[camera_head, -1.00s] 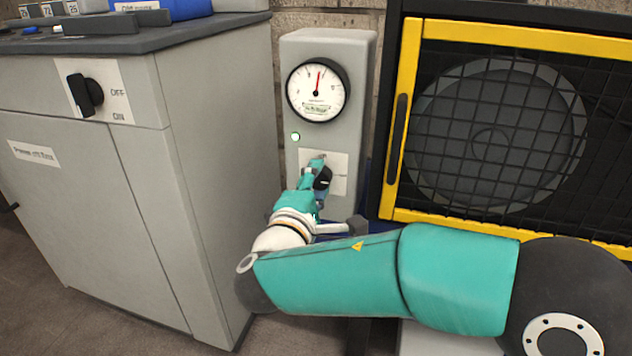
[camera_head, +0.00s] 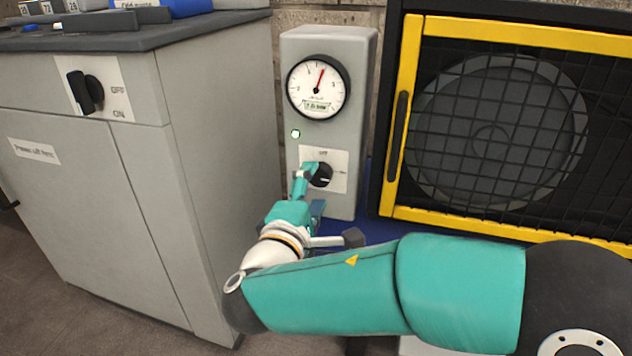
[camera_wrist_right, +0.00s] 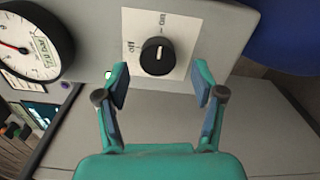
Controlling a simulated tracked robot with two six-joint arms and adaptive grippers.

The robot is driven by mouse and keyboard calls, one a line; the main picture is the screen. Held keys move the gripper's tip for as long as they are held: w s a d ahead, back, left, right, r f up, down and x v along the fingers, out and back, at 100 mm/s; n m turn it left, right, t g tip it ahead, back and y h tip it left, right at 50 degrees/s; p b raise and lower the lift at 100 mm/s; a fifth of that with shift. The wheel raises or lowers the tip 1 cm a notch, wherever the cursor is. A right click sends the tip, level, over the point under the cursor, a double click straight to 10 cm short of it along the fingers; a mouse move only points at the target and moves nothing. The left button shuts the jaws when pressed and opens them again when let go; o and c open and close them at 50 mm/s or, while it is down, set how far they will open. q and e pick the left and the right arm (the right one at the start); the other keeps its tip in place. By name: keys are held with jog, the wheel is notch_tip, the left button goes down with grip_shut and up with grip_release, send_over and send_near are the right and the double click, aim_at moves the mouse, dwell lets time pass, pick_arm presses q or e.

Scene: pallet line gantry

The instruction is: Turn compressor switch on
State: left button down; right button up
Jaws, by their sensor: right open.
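The compressor switch is a round black knob (camera_head: 321,175) on a white plate on the grey gauge box. In the right wrist view the knob (camera_wrist_right: 157,60) has a white mark running up the picture, toward the "on" label; "off" is at its left. My right gripper (camera_head: 306,176) is at the knob, partly covering the plate's left side. In the right wrist view the gripper (camera_wrist_right: 161,80) is open, with the knob ahead of the gap and clear of both fingers. My left gripper is out of view.
The gauge box (camera_head: 365,110) has a dial (camera_head: 318,87) and a lit green lamp (camera_head: 295,134). A yellow-framed mesh guard (camera_head: 410,90) stands at right. At left, a grey cabinet (camera_head: 220,170) carries another black OFF/ON knob (camera_head: 85,92).

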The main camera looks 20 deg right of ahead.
jog(key=v, duration=0.9)
